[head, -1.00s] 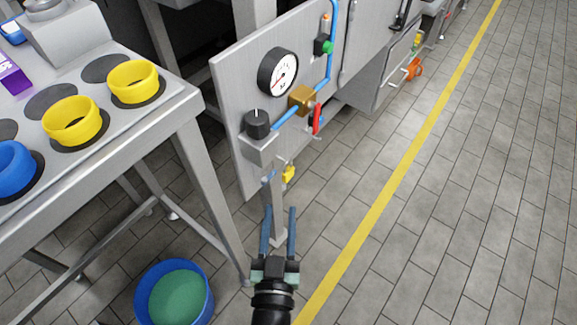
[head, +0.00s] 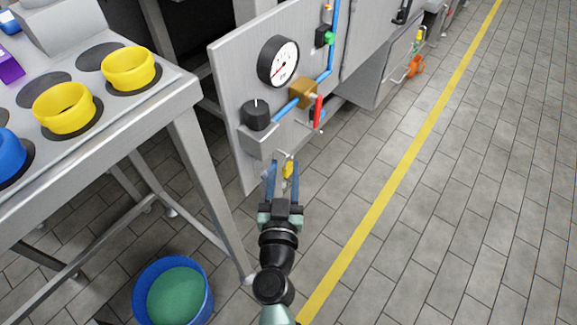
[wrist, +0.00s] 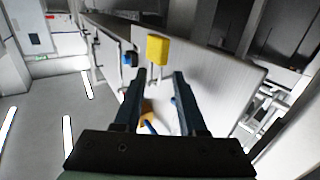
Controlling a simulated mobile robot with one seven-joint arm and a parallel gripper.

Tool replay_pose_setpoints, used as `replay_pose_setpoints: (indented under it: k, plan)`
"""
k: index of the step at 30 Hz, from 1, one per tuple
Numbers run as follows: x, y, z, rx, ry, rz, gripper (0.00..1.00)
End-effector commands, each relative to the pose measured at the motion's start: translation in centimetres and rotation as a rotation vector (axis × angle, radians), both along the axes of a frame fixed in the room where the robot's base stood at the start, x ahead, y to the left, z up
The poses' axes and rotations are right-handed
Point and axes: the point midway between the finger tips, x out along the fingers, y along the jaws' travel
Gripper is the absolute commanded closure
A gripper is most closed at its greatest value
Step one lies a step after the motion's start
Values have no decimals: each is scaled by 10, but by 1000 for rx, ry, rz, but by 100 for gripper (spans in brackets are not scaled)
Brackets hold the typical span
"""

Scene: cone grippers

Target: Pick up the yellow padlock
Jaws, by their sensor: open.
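In the head view the padlock appears between the fingers, closer to the right one. It also shows in the wrist view (wrist: 160,73). I cannot tell whether a finger touches the padlock.
The panel (head: 232,115) carries a pressure gauge (head: 278,61), a black knob (head: 256,114), a brass block (head: 303,92), a red lever (head: 318,112) and blue pipes. A metal table (head: 150,111) with yellow cups stands left. A blue bucket (head: 139,300) is on the floor. The right floor is clear.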

Motion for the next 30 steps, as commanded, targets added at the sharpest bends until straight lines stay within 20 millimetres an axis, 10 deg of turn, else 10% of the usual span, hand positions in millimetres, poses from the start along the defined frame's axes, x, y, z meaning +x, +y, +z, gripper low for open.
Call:
replay_pose_setpoints:
  k: [3,10,30]
  plan:
    - [0,0,0,0,0,0,60]
    - [0,0,0,-1,0,0,100]
    - [0,0,0,-1,0,0,100]
